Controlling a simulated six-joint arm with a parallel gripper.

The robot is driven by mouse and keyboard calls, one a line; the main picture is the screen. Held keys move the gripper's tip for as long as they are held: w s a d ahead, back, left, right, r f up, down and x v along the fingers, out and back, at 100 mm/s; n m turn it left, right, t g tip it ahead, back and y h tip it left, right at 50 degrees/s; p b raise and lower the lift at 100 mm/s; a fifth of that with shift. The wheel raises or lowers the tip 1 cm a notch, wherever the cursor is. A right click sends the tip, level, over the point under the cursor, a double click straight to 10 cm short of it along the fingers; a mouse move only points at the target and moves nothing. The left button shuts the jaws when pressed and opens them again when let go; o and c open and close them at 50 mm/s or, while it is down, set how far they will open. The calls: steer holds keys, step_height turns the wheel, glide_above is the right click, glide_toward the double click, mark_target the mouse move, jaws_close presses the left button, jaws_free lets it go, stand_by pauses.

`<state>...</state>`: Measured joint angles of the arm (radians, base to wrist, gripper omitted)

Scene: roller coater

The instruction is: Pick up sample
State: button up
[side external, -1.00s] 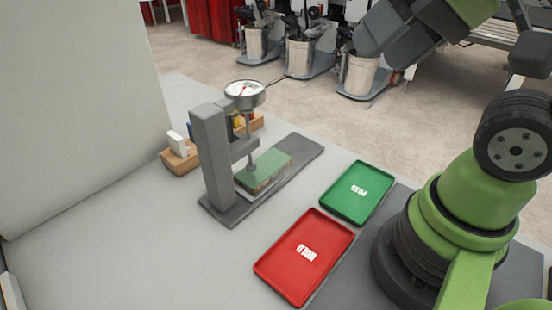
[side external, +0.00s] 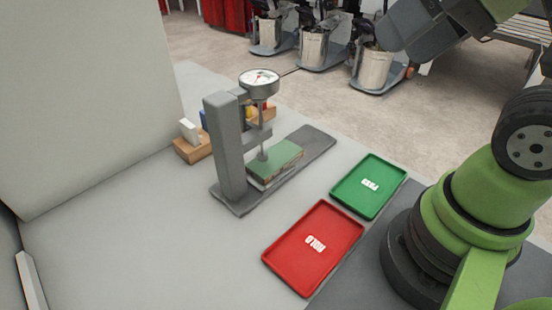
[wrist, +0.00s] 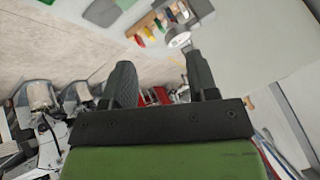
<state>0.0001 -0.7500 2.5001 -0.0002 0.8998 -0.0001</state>
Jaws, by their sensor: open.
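The sample looks to be the green-topped block (side external: 277,158) lying flat on the grey base of the gauge stand (side external: 230,150), with the stand's probe over or touching its top. My gripper (wrist: 158,60) shows in the wrist view with its two dark fingers apart and nothing between them. In the side view my arm is at the upper right, well above and away from the block; the fingertips are not clear there. The dial gauge (side external: 259,79) tops the stand, and a round gauge-like part (wrist: 178,36) shows beyond the fingers. I cannot make out the block in the wrist view.
A green PASS tray (side external: 350,190) and a red HOLD tray (side external: 283,250) lie empty right of the stand. Wooden holders with small coloured pieces (side external: 190,150) stand behind it. A pale wall panel (side external: 80,100) rises at left. The front left table is clear.

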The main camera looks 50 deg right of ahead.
stand_by(0.4)
steer(key=o, duration=0.7)
steer(key=shift+o, duration=0.2)
steer(key=n+g+h, duration=0.2)
steer(key=n+g, duration=0.5)
steer(key=n, duration=1.5)
glide_above(290, 147)
step_height(290, 147, down, 22)
steer(key=shift+w+a+f, duration=0.1)
steer(key=shift+f, duration=3.95)
